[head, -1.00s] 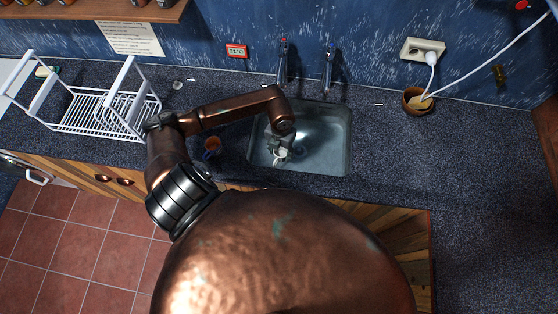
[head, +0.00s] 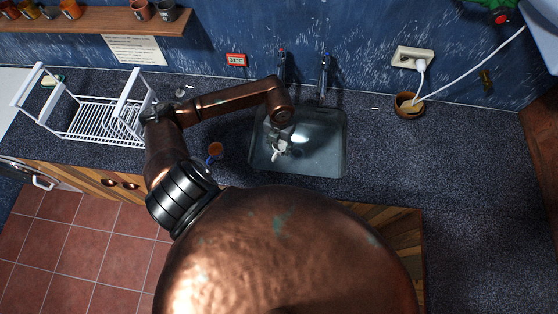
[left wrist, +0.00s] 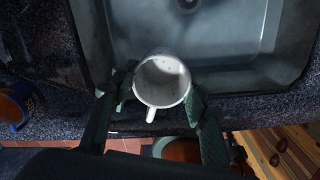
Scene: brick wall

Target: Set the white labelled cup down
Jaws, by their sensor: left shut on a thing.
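The white cup (head: 279,150) is in my left gripper (head: 280,137), over the front left part of the sink (head: 325,162) in the head view. In the left wrist view the cup (left wrist: 150,92) sits between the two green fingers of my left gripper (left wrist: 155,97), which is shut on it. I look into its open mouth, and its handle points toward the bottom of the picture. It overlaps the front rim of the sink (left wrist: 240,85). No label shows on the side I see. My right gripper is not in view.
A blue and orange mug (head: 215,150) stands on the counter left of the sink. A white dish rack (head: 100,118) is farther left. Two taps (head: 323,75) rise behind the sink. A brown pot (head: 408,108) stands at the back right. The counter right of the sink (head: 400,160) is clear.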

